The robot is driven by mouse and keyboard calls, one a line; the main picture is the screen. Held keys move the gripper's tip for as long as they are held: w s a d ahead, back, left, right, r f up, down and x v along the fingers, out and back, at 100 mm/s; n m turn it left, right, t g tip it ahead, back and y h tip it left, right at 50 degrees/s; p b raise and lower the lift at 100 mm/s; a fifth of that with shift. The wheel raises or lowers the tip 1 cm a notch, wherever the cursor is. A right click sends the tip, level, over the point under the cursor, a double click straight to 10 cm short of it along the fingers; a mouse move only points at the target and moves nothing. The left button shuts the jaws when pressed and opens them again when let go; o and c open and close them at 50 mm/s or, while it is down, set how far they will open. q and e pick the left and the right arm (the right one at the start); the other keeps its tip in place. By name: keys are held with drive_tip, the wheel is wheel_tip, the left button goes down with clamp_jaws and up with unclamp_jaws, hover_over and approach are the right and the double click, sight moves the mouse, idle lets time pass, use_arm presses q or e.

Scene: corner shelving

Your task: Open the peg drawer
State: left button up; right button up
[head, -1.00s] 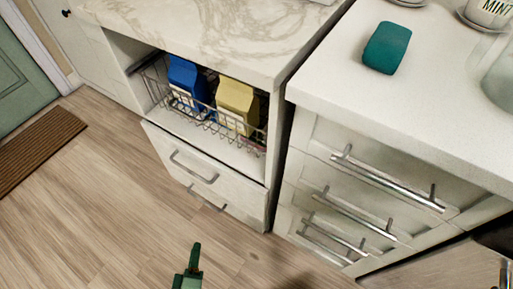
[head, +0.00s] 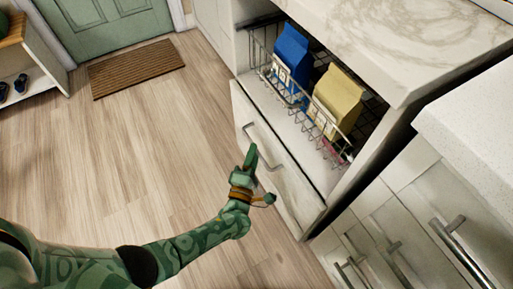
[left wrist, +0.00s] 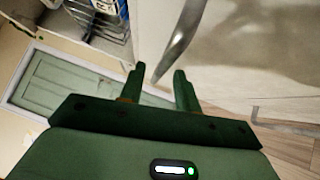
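A pale drawer front (head: 290,185) with a curved metal handle (head: 258,140) sits below the wire basket and looks shut. No label shows which drawer is the peg drawer. My left gripper (head: 262,175) is in front of this drawer, beside the handle's lower end, and hides part of the front. In the left wrist view the two green fingers (left wrist: 158,82) are apart and empty. The metal handle (left wrist: 181,38) comes down from the top, its lower end just beyond the gap between the fingertips. I cannot tell whether they touch. My right gripper is out of view.
A wire basket (head: 265,62) above holds a blue carton (head: 291,55) and a yellow carton (head: 337,98). Another cabinet with bar handles (head: 455,245) stands at right. Wooden floor (head: 150,150) is clear at left, with a brown mat (head: 135,68) by the green door (head: 105,25).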

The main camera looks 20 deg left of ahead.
use_arm(q)
drive_tip(key=shift+w+a+r, duration=0.15)
drive_tip(key=shift+w, duration=1)
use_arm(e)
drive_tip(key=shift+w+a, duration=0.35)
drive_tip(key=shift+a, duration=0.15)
use_arm(q)
clamp_jaws()
drive_tip(key=shift+s, duration=0.15)
